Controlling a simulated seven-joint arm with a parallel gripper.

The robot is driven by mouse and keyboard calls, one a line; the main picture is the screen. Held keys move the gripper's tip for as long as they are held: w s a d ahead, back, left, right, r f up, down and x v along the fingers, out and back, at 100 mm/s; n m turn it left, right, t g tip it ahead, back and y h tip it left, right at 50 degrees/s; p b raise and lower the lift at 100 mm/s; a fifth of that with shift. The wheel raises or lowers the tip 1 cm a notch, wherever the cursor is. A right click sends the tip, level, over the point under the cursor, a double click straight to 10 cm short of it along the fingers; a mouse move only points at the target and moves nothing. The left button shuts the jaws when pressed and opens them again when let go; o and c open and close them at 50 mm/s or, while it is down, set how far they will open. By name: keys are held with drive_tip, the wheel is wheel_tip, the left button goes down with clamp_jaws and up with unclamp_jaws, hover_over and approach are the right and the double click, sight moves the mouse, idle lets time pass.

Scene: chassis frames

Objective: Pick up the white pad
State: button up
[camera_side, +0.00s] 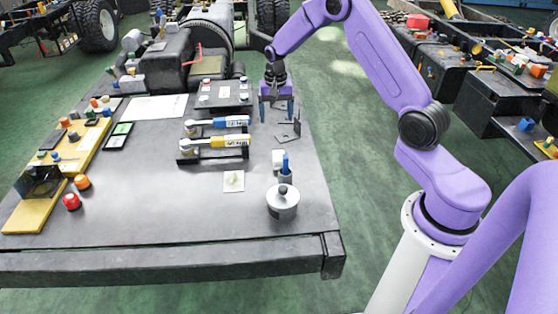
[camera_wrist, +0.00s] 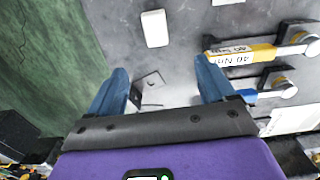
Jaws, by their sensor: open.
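A small white block with rounded corners, which looks like the white pad (camera_side: 278,158), is on the grey table near its right side, beside the holder with a blue item. It shows at the top middle of the wrist view (camera_wrist: 155,28), clear of the fingers. A flatter, off-white square (camera_side: 233,181) with a small mark lies nearer the front. My gripper (camera_side: 277,117) points down with its blue fingers apart and empty. The bracket shows between the fingers (camera_wrist: 160,72) in the wrist view.
Yellow and blue torque wrenches (camera_side: 215,142) lie on a rack left of my gripper. A holder with a blue item (camera_side: 285,168) and a lidded metal pot (camera_side: 282,202) stand in front of the white pad. The table's right edge is close by. The front-middle tabletop is clear.

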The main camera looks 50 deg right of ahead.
approach(279, 155)
drive_tip(key=f, duration=0.5)
drive_tip(key=shift+w+f, duration=0.15)
drive_tip(key=shift+w, duration=0.25)
drive_tip(key=f, duration=0.2)
drive_tip(key=s+f, duration=0.1)
drive_tip(key=shift+f, duration=1.1)
drive_tip(key=c, duration=1.1)
